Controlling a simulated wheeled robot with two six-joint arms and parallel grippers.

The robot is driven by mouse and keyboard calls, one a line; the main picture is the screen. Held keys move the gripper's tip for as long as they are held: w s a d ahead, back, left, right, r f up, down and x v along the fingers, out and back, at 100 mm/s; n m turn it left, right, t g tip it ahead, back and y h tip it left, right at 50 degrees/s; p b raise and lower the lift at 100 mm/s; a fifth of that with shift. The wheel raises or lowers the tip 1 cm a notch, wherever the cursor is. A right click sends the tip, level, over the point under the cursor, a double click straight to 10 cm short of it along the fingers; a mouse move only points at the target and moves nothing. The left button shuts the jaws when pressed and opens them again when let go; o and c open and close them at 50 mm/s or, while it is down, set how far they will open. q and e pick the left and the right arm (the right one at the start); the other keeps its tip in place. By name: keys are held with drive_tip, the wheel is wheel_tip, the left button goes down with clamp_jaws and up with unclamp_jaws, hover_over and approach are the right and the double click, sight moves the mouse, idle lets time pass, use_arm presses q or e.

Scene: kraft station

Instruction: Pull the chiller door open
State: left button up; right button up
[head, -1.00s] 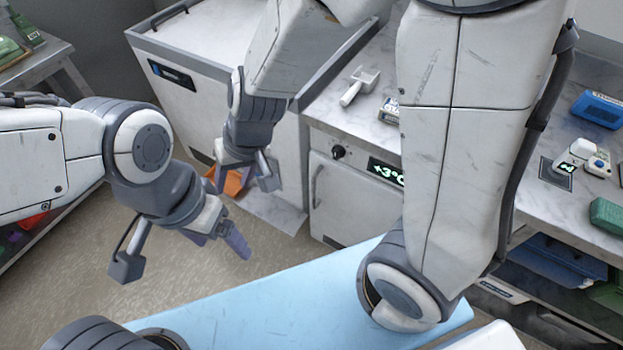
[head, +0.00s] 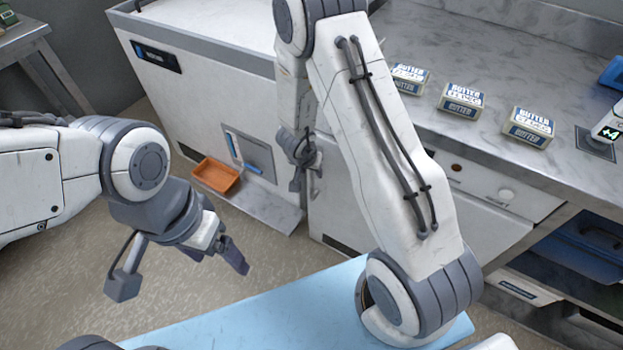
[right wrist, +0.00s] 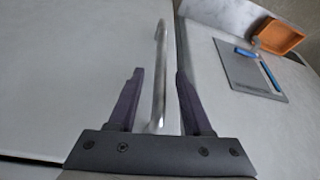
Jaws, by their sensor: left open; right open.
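The chiller door (head: 335,222) is a pale grey panel under the counter, mostly hidden behind my right arm in the head view. The door also fills the left of the right wrist view (right wrist: 70,85). It looks shut. Its handle (right wrist: 161,50), a bare metal bar, runs between the two open fingers of my right gripper (right wrist: 159,85), which are apart on both sides of it. In the head view my right gripper (head: 308,165) is at the door's left edge, partly hidden. My left gripper (head: 218,252) is open and empty over the floor.
A white chest unit (head: 210,100) stands left of the chiller, with an orange tray (head: 216,175) low at its front. Butter packs (head: 461,100) sit on the marble counter (head: 450,50). A light blue surface (head: 250,310) lies in front of me.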

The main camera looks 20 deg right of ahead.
drive_tip(key=shift+b+x, duration=0.4)
drive_tip(key=shift+x, duration=1.1)
clamp_jaws()
idle(0.4)
